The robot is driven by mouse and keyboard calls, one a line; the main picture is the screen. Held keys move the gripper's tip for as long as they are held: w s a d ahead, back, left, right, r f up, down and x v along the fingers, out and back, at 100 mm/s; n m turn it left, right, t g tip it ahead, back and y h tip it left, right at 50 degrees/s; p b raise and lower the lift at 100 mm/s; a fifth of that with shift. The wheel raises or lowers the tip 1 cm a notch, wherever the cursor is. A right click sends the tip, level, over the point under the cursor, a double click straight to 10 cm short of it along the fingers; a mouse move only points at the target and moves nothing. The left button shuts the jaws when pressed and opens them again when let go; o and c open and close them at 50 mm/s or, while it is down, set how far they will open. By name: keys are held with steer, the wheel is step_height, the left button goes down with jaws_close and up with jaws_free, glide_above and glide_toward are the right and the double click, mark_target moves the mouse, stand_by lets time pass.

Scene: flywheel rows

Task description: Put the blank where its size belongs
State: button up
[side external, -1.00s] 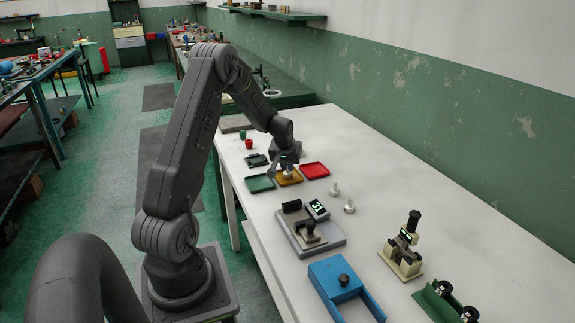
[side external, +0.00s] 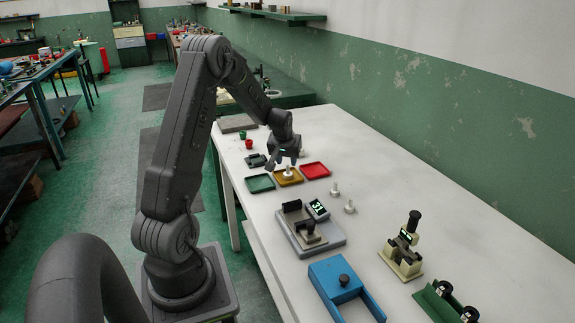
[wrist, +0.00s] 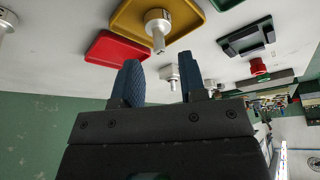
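A pale metal blank (side external: 288,172) with a round base and a narrower stem stands upright in the yellow tray (side external: 278,180). In the wrist view the blank (wrist: 157,20) is on the bare floor of the yellow tray (wrist: 190,12). My gripper (side external: 285,157) is just above it, apart from it. The gripper (wrist: 160,72) is open, with two blue ribbed fingers and nothing held. A green tray (side external: 260,183) lies left of the yellow one and a red tray (side external: 314,170) right of it. Both look empty.
Two similar blanks (side external: 335,189) (side external: 350,207) stand on the white table. A measuring gauge (side external: 312,232) shows 31. A blue fixture (side external: 345,288), a cream instrument (side external: 403,250) and a green stand (side external: 445,303) stand nearer the camera.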

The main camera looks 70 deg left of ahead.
steer(key=v, duration=0.9)
steer(key=d+r+m+t+h, duration=0.15)
steer(key=d+r, duration=0.25)
steer(key=d, duration=0.5)
steer(key=d+r+m, duration=0.3)
steer(key=d+r, duration=0.1)
steer(key=d, duration=0.5)
steer(key=s+d+r+m+t+h, duration=0.1)
steer(key=s+d+m, duration=0.5)
steer(key=s+d, duration=0.8)
steer(key=d+r+h, duration=0.1)
steer(key=d, duration=0.2)
steer(key=shift+d, duration=0.4)
